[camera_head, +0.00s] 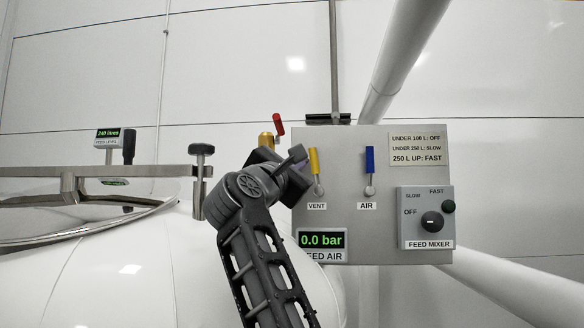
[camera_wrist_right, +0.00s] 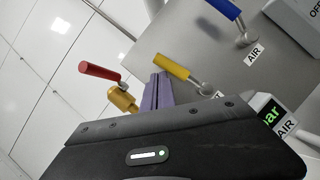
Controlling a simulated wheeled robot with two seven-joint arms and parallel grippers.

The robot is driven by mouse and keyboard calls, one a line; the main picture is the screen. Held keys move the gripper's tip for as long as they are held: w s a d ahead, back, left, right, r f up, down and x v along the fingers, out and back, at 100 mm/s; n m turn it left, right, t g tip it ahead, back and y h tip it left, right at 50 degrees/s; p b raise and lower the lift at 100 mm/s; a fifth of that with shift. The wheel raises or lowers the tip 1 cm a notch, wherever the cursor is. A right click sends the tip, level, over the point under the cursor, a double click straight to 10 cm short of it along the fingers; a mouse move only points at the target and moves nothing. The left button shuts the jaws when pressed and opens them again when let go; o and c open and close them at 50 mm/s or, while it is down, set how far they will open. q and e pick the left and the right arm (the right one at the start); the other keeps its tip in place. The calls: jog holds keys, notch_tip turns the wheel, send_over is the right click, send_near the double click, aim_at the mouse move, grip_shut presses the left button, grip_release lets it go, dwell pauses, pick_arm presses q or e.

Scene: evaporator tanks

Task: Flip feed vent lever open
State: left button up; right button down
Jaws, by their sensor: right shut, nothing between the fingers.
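The vent lever has a yellow handle (camera_head: 314,161) that points up and leans slightly left from its pivot above the VENT label (camera_head: 317,206) on the grey panel (camera_head: 340,142). In the right wrist view the yellow handle (camera_wrist_right: 172,67) reaches close beside the purple fingers. My right gripper (camera_head: 302,171) is at the panel's left edge, just left of the lever. In the wrist view its fingers (camera_wrist_right: 157,92) are shut together with nothing between them. I cannot tell whether they touch the handle. My left gripper is not in view.
A blue AIR lever (camera_head: 370,160) stands upright to the right. A red-handled brass valve (camera_head: 266,139) is behind and left of my gripper. The feed mixer knob (camera_head: 432,221) is at lower right. The display (camera_head: 321,239) reads 0.0 bar. A white tank (camera_head: 130,250) fills the lower left.

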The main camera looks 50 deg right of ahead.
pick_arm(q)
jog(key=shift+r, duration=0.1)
pick_arm(e)
jog(key=shift+s+d+r, duration=0.2)
jog(key=shift+s+r, duration=0.05)
jog(key=shift+s, duration=0.15)
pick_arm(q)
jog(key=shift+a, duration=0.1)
pick_arm(e)
jog(key=shift+s, duration=0.1)
dwell(0.3)
